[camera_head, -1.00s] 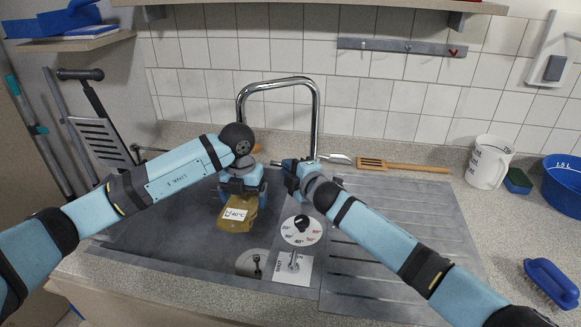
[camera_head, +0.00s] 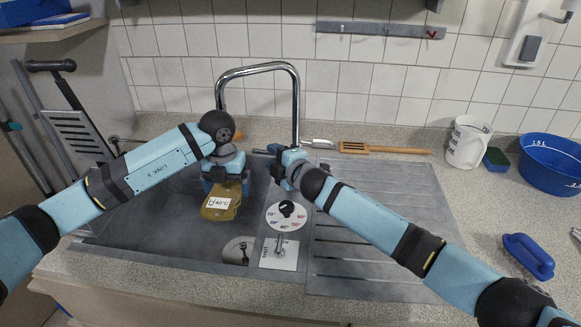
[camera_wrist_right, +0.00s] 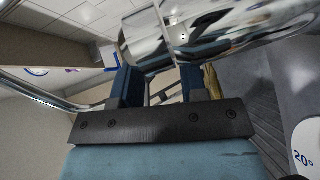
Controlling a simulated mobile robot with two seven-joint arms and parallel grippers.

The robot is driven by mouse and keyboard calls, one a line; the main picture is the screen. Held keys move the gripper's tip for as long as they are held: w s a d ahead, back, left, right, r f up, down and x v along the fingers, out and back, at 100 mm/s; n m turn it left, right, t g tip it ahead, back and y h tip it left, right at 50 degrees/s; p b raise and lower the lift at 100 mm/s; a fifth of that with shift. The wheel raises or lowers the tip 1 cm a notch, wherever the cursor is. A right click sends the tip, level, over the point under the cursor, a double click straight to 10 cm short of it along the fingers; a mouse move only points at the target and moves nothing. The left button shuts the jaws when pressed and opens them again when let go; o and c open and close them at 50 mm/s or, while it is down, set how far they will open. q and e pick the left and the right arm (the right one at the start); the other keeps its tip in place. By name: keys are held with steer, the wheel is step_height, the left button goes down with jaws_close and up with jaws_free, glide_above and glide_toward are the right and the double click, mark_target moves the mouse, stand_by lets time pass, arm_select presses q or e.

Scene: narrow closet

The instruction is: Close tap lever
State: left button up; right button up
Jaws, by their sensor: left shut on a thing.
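The chrome tap (camera_head: 296,100) arches over the dark sink. A short silver piece (camera_head: 318,143), which looks like its lever, sticks out right of the tap's base. My right gripper (camera_head: 272,153) is beside the tap column, pointing left. In the right wrist view its two blue fingers (camera_wrist_right: 160,85) stand apart, with shiny chrome (camera_wrist_right: 185,30) close beyond them; contact cannot be told. My left gripper (camera_head: 224,185) is shut on an olive-yellow container (camera_head: 221,203) with a white 40 °C label, held over the sink basin.
A temperature dial (camera_head: 286,215) and a drain control plate (camera_head: 279,252) are at the sink's front. A wooden spatula (camera_head: 380,149), white jug (camera_head: 467,142), blue bowl (camera_head: 552,163) and blue brush (camera_head: 528,256) are to the right. The ribbed drainboard (camera_head: 370,270) is clear.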

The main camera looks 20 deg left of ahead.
mark_target(220, 208)
arm_select(q)
steer(key=shift+r, duration=0.1)
arm_select(e)
steer(key=v, duration=1)
steer(key=shift+d, duration=0.3)
arm_select(q)
steer(key=shift+s+d, duration=0.1)
arm_select(e)
steer(key=shift+s+r, duration=0.1)
arm_select(q)
steer(key=shift+s+d+p, duration=0.2)
steer(key=shift+s, duration=0.4)
steer(key=shift+s+d+p, duration=0.15)
steer(key=shift+s+p, duration=0.05)
steer(key=shift+s, duration=0.4)
steer(key=shift+s+d+p, duration=0.15)
steer(key=shift+s+d, duration=0.15)
steer(key=shift+s, duration=0.55)
steer(key=shift+s+d+p, duration=0.1)
steer(key=shift+s+d, duration=0.15)
steer(key=shift+s, duration=0.55)
steer(key=shift+s+d+p, duration=0.15)
steer(key=shift+s+d, duration=0.15)
steer(key=shift+s, duration=0.55)
arm_select(e)
steer(key=shift+r, duration=0.75)
